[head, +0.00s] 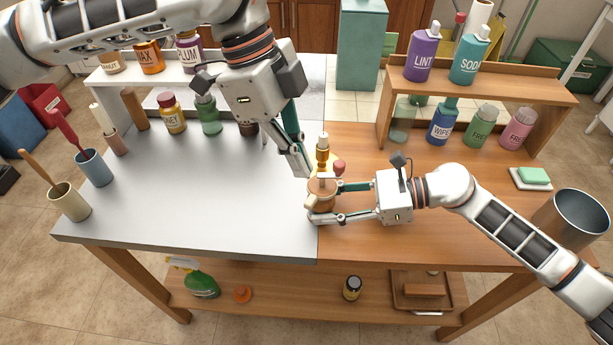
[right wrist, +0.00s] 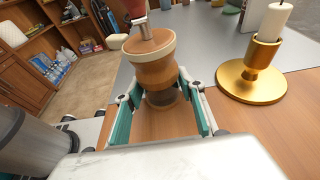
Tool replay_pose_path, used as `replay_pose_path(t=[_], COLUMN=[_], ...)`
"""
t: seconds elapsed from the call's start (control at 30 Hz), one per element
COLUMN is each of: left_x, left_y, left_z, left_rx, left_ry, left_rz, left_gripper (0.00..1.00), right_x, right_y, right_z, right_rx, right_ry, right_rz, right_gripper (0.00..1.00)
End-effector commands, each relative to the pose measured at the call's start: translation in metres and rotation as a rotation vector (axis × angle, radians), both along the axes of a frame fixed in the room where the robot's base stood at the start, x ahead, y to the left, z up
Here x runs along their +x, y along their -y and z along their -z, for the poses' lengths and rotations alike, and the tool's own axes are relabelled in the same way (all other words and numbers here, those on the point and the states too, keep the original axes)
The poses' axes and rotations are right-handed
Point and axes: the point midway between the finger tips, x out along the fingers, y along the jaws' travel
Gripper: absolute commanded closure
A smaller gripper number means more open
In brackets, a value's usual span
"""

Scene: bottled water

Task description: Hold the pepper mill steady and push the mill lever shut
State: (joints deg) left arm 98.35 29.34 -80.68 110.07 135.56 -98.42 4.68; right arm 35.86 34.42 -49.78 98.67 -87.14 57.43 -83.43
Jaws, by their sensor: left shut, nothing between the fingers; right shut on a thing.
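The brown wooden pepper mill (head: 322,193) stands upright near the seam of the tabletop. It also shows in the right wrist view (right wrist: 158,72), with a metal crank and a dark red knob (right wrist: 130,8) on top. In the head view a pale, lever-like piece (head: 311,202) sticks out at its front left. My right gripper (head: 326,203) is shut around the mill's body from the right. My left gripper (head: 306,172) is shut and empty, pointing down just left of the mill's top; I cannot tell whether it touches.
A gold candlestick (head: 322,158) with a white candle stands close behind the mill, also seen in the right wrist view (right wrist: 250,80). A sponge on a dish (head: 532,177) and a metal pot (head: 572,217) are at the right. The grey tabletop (head: 200,210) left of the mill is clear.

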Motion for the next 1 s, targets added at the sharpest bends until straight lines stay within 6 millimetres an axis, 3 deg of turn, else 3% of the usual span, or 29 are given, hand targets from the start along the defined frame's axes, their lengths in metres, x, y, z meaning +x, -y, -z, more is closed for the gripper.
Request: replay_pose_path(t=[0.47, 0.5, 0.57, 1.0], left_x=[0.0006, 0.0006, 0.0005, 0.0005], left_y=[-0.0019, -0.0019, -0.0018, -0.0017], left_z=[-0.0053, -0.0053, -0.0053, -0.0052], left_rx=[0.0, 0.0, 0.0, 0.0], left_ry=[-0.001, -0.001, -0.001, -0.001], left_rz=[0.0, 0.0, 0.0, 0.0], left_gripper=[1.0, 1.0, 1.0, 1.0], right_x=[-0.0004, -0.0003, -0.0003, 0.0004], right_y=[0.0, 0.0, 0.0, 0.0071], right_z=[0.0007, 0.0007, 0.0006, -0.0014], right_rx=[0.0, -0.001, 0.0, -0.001], right_ry=[-0.001, -0.001, -0.001, -0.001], right_rz=[-0.001, -0.001, -0.001, 0.001], right_gripper=[0.8, 0.53, 0.42, 0.42])
